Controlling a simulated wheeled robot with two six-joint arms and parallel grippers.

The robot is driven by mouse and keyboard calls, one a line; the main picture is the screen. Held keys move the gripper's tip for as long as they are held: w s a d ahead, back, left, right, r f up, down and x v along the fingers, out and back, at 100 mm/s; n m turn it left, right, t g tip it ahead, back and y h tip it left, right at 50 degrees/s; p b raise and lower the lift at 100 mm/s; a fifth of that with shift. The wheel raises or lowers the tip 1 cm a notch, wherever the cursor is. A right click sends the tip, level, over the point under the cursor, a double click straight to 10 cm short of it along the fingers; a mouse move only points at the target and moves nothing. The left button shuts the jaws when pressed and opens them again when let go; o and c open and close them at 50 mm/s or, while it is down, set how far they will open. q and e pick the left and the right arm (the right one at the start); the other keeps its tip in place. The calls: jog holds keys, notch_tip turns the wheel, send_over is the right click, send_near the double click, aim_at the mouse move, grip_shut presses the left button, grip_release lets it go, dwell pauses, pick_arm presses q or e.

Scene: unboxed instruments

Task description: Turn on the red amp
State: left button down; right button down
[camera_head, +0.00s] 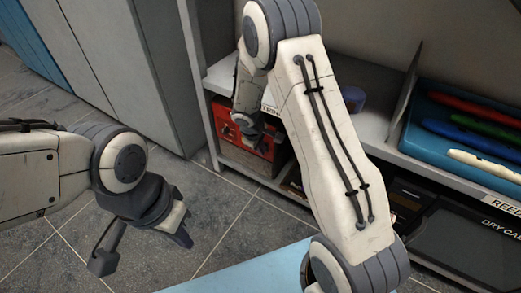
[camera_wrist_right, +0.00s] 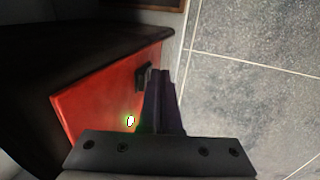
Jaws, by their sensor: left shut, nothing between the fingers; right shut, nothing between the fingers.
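The red amp (camera_head: 226,124) sits on the lower shelf, partly hidden by my right arm. In the right wrist view its red front face (camera_wrist_right: 94,108) and dark top show close up. A small white spot with a green glow (camera_wrist_right: 130,121) is lit on that face. A small dark part (camera_wrist_right: 142,77) sticks out from the face. My right gripper (camera_head: 260,141) is shut and empty in front of the amp. In the wrist view its fingers (camera_wrist_right: 160,76) overlap the face's edge beside the dark part; contact cannot be told. My left gripper (camera_head: 183,238) is shut and empty above the floor.
A blue tray (camera_head: 415,140) with several coloured items stands on the upper shelf at right. Dark cases (camera_head: 470,238) fill the shelf below. A light blue surface (camera_head: 235,276) is at the front. The tiled floor at left is clear.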

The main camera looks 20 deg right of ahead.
jog(key=shift+r, duration=0.15)
jog(key=shift+r+p, duration=0.65)
jog(key=shift+r, duration=0.05)
jog(key=s+a+r+p, duration=0.4)
jog(key=a+r, duration=0.1)
jog(key=r, duration=0.5)
jog(key=shift+s+a+p, duration=0.25)
jog(key=shift+a+p, duration=0.05)
jog(key=shift+a, duration=0.05)
